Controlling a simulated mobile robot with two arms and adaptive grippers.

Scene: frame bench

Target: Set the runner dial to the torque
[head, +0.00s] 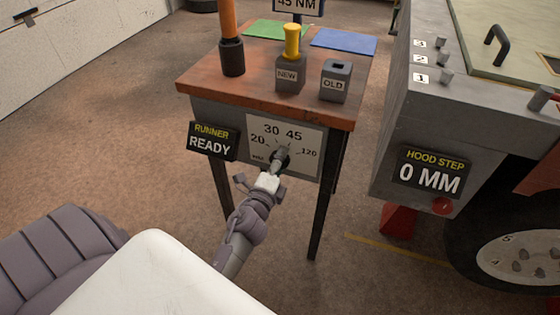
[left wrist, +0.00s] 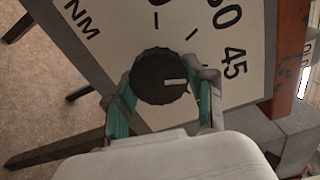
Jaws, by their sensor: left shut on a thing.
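The runner dial is a round black knob (left wrist: 160,78) with a white pointer line, on a white scale plate (head: 309,139) marked 20, 30, 45 and 120. My left gripper (head: 275,169) is shut around the knob, with a finger on each side in the left wrist view (left wrist: 163,92). The pointer line is turned roughly towards the 45; a finger hides the scale just beyond it, so exact alignment is unclear. A sign (head: 297,5) above the bench reads 45 NM. The runner display (head: 213,141) reads READY. My right gripper is out of view.
The bench top (head: 205,82) holds an orange-handled tool (head: 231,50), a grey NEW block (head: 289,76) with a yellow piece (head: 292,38), and a grey OLD block (head: 335,82). A vehicle front with a HOOD STEP display (head: 431,174) stands to the right.

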